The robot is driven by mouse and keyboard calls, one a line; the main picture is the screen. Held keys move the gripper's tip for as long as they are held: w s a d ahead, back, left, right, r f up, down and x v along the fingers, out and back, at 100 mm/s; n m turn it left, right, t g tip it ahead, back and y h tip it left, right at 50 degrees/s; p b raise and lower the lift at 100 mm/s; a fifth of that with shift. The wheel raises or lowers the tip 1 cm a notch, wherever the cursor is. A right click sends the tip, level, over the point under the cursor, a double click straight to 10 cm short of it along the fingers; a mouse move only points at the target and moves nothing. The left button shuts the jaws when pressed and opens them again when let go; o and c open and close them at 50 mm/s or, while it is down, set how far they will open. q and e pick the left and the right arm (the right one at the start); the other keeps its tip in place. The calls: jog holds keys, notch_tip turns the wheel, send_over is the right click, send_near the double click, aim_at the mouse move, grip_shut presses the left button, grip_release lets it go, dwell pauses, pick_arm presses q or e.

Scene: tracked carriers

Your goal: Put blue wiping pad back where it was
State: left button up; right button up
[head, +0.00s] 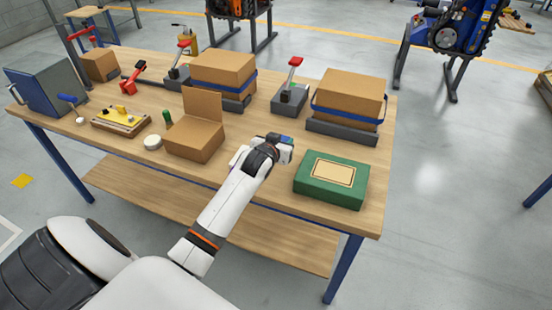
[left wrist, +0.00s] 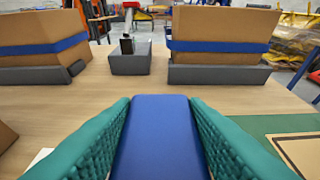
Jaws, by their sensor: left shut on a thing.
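My left gripper (head: 286,146) reaches over the middle of the wooden table. Its green ribbed fingers (left wrist: 160,130) are shut on the blue wiping pad (left wrist: 158,138), which lies between them and points forward. In the head view only a small part of the pad (head: 287,139) shows at the gripper's tip. The gripper is between the open cardboard box and the green box. I cannot tell whether the pad touches the table. My right gripper is not in view.
A green box (head: 331,180) lies right of the gripper, and an open cardboard box (head: 195,137) stands left. Behind are two blue-strapped cartons (head: 347,95) (head: 222,69) in grey cradles, with a red-handled clamp (head: 290,88) between. Bare tabletop (head: 255,115) lies ahead of the gripper.

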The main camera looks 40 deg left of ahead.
pick_arm(q)
jog(key=shift+f, duration=3.25)
jog(key=o, duration=1.1)
jog(key=shift+c, duration=0.2)
jog(key=shift+s+d+r, duration=0.1)
jog(key=shift+s+r, duration=0.1)
jog(key=v, duration=1.1)
jog(key=shift+s+r, duration=0.1)
jog(key=shift+s, duration=0.25)
